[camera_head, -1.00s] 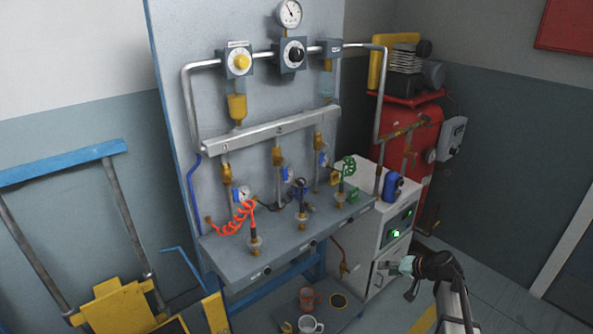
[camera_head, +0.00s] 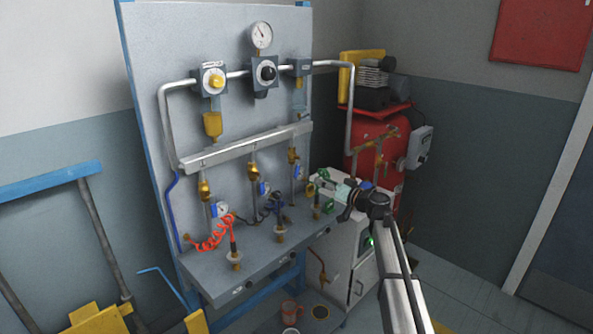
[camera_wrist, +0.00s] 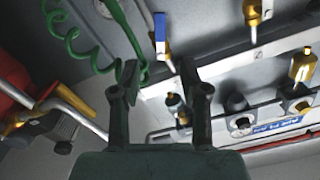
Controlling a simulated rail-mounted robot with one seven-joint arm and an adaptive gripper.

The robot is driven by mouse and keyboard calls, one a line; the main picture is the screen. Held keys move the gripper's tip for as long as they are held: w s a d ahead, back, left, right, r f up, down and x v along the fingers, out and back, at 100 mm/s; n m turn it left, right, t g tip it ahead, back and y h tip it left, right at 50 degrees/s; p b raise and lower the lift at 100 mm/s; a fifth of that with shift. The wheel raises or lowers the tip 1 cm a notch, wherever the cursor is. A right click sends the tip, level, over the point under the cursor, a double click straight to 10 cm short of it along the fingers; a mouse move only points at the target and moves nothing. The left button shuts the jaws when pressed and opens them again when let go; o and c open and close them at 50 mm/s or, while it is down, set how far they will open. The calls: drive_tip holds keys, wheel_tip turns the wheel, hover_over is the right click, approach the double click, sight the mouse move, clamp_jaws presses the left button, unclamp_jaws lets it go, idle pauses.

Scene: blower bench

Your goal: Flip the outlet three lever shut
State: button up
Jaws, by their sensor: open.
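The rightmost outlet's blue lever (camera_head: 298,172), which I take for outlet three, is on the back panel below a brass valve (camera_head: 293,156). In the wrist view the blue lever (camera_wrist: 160,29) stands beyond and between my fingertips, long side nearly upright in the picture, apart from both fingers. My gripper (camera_head: 317,182) is in front of the right end of the bench, right of the lever. In the wrist view my gripper (camera_wrist: 158,78) is open, with nothing between the fingers.
A green coiled hose (camera_wrist: 90,35) hangs close to the left finger in the wrist view. Other outlets carry blue levers (camera_head: 264,188) and an orange coiled hose (camera_head: 213,236). A grey cabinet (camera_head: 350,250) and red tank (camera_head: 372,150) stand at right.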

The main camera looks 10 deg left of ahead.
sight(298, 170)
drive_tip(key=p+x, duration=0.3)
drive_tip(key=x, duration=1)
drive_tip(key=shift+w+a, duration=0.2)
clamp_jaws()
